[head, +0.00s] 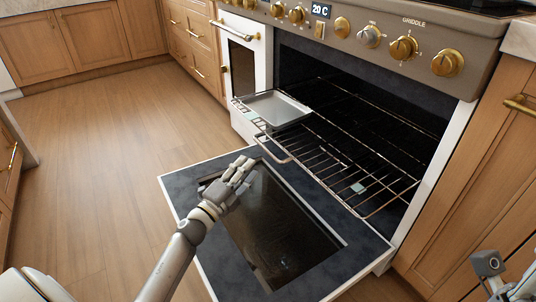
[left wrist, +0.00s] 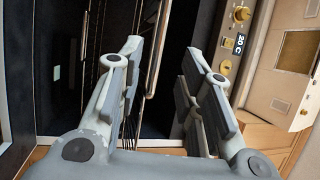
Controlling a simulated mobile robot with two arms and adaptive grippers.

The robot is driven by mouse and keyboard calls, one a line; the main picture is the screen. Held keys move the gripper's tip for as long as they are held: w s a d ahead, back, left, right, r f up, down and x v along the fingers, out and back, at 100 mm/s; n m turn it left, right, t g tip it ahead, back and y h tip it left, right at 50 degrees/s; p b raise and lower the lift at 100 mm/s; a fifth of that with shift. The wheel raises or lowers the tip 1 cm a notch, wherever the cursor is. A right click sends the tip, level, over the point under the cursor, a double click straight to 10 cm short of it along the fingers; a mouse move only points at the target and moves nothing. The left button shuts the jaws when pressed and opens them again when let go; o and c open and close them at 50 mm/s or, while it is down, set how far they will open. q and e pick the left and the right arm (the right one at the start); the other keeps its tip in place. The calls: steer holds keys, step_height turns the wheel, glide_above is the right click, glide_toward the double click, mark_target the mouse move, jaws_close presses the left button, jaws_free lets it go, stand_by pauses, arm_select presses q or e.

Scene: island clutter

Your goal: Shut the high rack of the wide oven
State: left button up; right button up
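The wide oven (head: 410,60) stands open, its door (head: 190,190) folded down flat in front. A wire rack (head: 330,165) sticks out of the cavity over the door; I cannot tell for certain whether it is the high one. My left gripper (head: 242,168) is over the door, just in front of the rack's front bar and apart from it. In the left wrist view its two fingers (left wrist: 162,52) are spread with nothing held, and a rack bar (left wrist: 155,50) shows beyond the gap. My right gripper (head: 488,268) is partly visible at the lower right; its fingers are unclear.
A shallow metal tray (head: 277,108) sits toward the left of the rack. A small pale square (head: 358,188) lies near the rack's right side. Brass knobs (head: 447,63) line the panel above. Wooden cabinets (head: 490,165) stand at right; the floor (head: 90,150) at left is clear.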

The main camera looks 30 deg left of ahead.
mark_target(265, 146)
arm_select(q)
steer(key=b+x, duration=0.2)
steer(key=x, duration=0.8)
steer(key=shift+f, duration=0.1)
jaws_close()
